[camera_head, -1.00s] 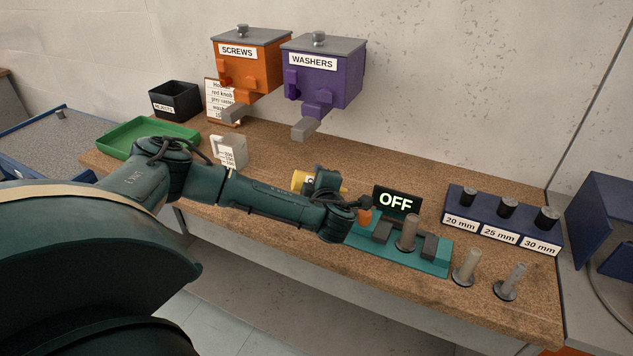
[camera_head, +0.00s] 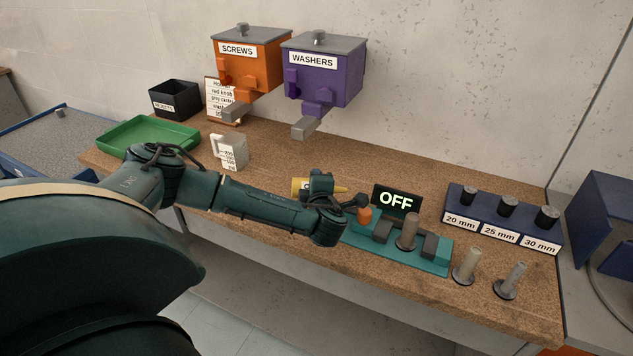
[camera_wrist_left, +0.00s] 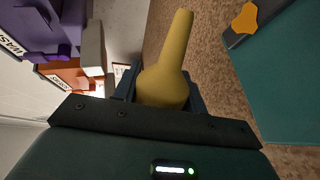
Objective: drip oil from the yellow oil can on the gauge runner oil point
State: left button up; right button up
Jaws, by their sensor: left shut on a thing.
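The yellow oil can (camera_head: 299,187) is in my left gripper (camera_head: 320,185), which is shut on it above the bench. Its spout points right, toward the teal gauge base; in the left wrist view the oil can (camera_wrist_left: 164,88) shows its tapering spout. My gripper hides part of its body. The teal gauge base (camera_head: 436,262) carries dark grey blocks, an upright grey pin (camera_head: 407,231) and a small orange part (camera_head: 364,214). The orange part also shows in the wrist view (camera_wrist_left: 244,18). I cannot tell which spot is the oil point. My right gripper is out of view.
A sign reading OFF (camera_head: 396,201) stands behind the base. Two loose pins (camera_head: 466,266) and a blue rack (camera_head: 500,236) marked 20, 25 and 30 mm are at right. Screws (camera_head: 247,62) and washers (camera_head: 322,75) dispensers hang behind. A green tray (camera_head: 150,150) is at left.

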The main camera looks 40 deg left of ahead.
pick_arm(q)
jog(key=shift+f+n, duration=0.25)
jog(key=shift+n, duration=0.15)
jog(key=shift+r, duration=4.55)
jog(key=shift+f+n+t+h, duration=0.15)
jog(key=shift+n+t+h, duration=0.4)
jog(key=shift+n, duration=0.65)
jog(key=shift+w+d+n, duration=0.1)
jog(key=shift+n, duration=0.5)
